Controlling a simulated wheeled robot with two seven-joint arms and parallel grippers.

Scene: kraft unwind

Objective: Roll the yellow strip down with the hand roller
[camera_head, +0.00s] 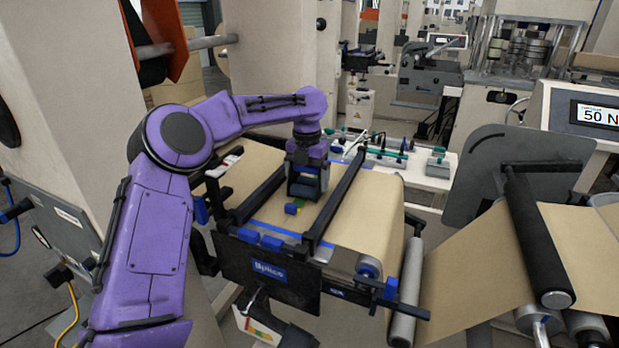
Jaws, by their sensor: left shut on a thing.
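My left arm comes in from the left, and its gripper (305,178) points down over the splice table (262,206). The gripper is shut on a dark and blue tool, which I take to be the hand roller (303,192); the gripper hides much of it. A small yellow patch (300,204), which I take to be part of the yellow strip, shows just below the roller beside a green piece. The gripper hides the rest of the strip, and I cannot tell whether the roller touches it. My right gripper is not in view.
Brown kraft web (372,210) covers the table and runs down its right side. Two dark bars (336,200) flank the gripper. A black "Splice" plate (268,275) hangs in front. A tool shelf (405,158) stands behind, and a dark roller (535,235) is at right.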

